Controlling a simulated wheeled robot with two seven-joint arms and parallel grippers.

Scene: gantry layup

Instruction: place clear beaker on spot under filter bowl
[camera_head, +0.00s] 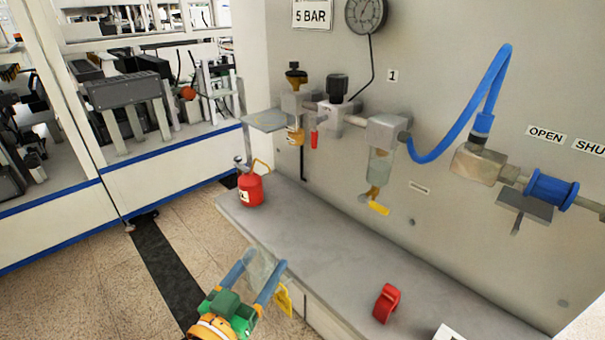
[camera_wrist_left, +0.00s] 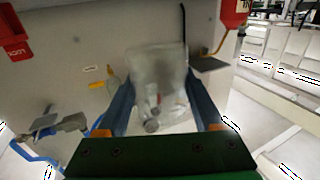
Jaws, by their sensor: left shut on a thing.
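The clear beaker (camera_head: 260,268) is held between the blue fingers of my left gripper (camera_head: 264,276), in front of the bench's front edge at the lower left. In the left wrist view the see-through beaker (camera_wrist_left: 158,80) fills the space between the two fingers (camera_wrist_left: 160,105). The clear filter bowl (camera_head: 380,168) hangs from the pipe on the panel, with a yellow drain lever (camera_head: 379,208) below it. The gripper and beaker are lower and left of the bowl, well apart from it. I cannot make out a marked spot on the bench under the bowl. My right gripper is not in view.
The grey bench top (camera_head: 320,235) is mostly clear. A red oil can (camera_head: 251,190) stands at its left end. A red object (camera_head: 387,303) lies near the front right. A blue hose (camera_head: 487,95) and valve (camera_head: 552,188) are on the panel at right.

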